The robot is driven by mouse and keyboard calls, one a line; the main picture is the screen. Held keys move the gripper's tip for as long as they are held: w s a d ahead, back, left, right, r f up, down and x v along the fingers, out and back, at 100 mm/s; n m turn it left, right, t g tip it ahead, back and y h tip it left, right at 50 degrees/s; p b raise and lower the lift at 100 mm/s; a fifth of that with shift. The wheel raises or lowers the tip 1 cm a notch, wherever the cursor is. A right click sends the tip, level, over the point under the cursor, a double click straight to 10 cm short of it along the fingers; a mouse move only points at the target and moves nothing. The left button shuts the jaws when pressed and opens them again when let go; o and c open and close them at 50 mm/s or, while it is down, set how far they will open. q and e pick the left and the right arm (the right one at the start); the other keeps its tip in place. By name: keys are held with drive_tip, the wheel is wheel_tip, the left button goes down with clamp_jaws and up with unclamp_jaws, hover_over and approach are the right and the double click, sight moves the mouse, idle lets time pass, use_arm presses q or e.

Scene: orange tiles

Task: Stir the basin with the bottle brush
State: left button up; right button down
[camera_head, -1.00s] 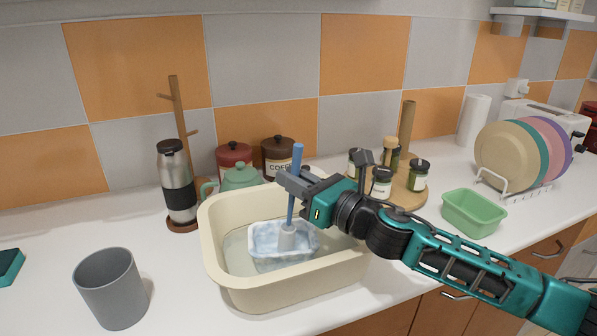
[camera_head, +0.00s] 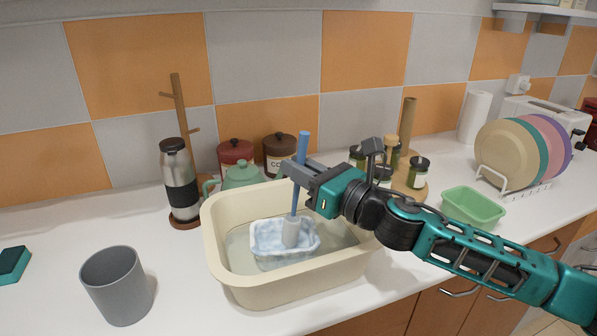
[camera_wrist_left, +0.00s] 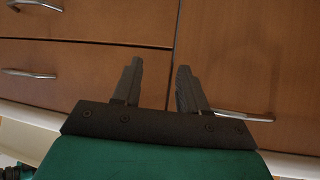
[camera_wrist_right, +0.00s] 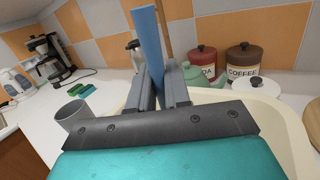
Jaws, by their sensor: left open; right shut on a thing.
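The cream basin (camera_head: 262,291) stands on the white counter and holds water. The bottle brush has a blue handle (camera_head: 303,147) and a pale head (camera_head: 291,232). My right gripper (camera_head: 290,171) is shut on the handle above the basin. The brush is nearly upright, its head down in a small marbled white-blue container (camera_head: 267,238) inside the basin. In the right wrist view the blue handle (camera_wrist_right: 148,45) rises between the fingers (camera_wrist_right: 162,85). My left gripper (camera_wrist_left: 157,88) is open and empty in front of brown drawer fronts; it is outside the head view.
A grey cup (camera_head: 117,285) stands left of the basin, a steel flask (camera_head: 180,180) behind it at left. A green teapot (camera_head: 241,176) and red canister (camera_head: 236,151) stand close behind. A green tub (camera_head: 473,206) and plate rack (camera_head: 511,184) are at right.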

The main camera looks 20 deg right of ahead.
drive_tip(key=shift+s+d+r, duration=0.1)
drive_tip(key=shift+d+r, duration=0.05)
drive_tip(key=shift+r, duration=1.35)
drive_tip(key=shift+s+d+r, duration=0.1)
drive_tip(key=shift+d+r, duration=0.1)
drive_tip(key=shift+r, duration=1.35)
drive_tip(key=shift+s+d+r, duration=0.1)
drive_tip(key=shift+d+r, duration=0.05)
drive_tip(key=shift+r, duration=1.35)
